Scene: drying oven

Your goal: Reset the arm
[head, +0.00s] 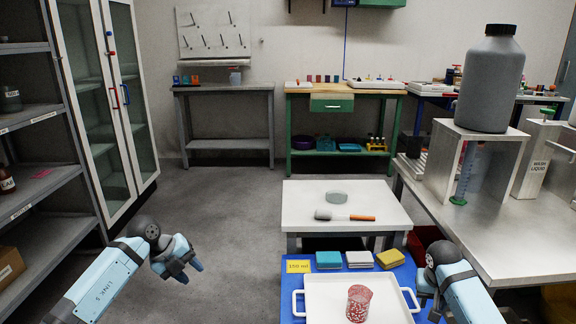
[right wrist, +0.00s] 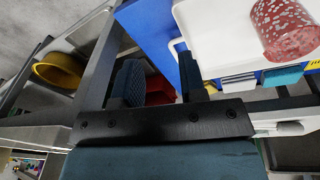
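My left gripper (head: 188,268) hangs over the bare floor at the left, away from any object. Its fingers are small and partly overlap, so its opening is unclear. My right gripper (head: 427,296) is beside the right edge of the white tray (head: 335,287). In the right wrist view my right gripper (right wrist: 160,78) shows two dark pads apart, with nothing held between them.
A blue surface (head: 330,257) carries the tray, sponges and a yellow label. Behind it, a white table (head: 300,218) holds a brush and a dish. A metal bench (head: 490,225) with a large grey bottle (head: 490,80) is close at right. Shelves (head: 40,235) stand at left; the central floor is clear.

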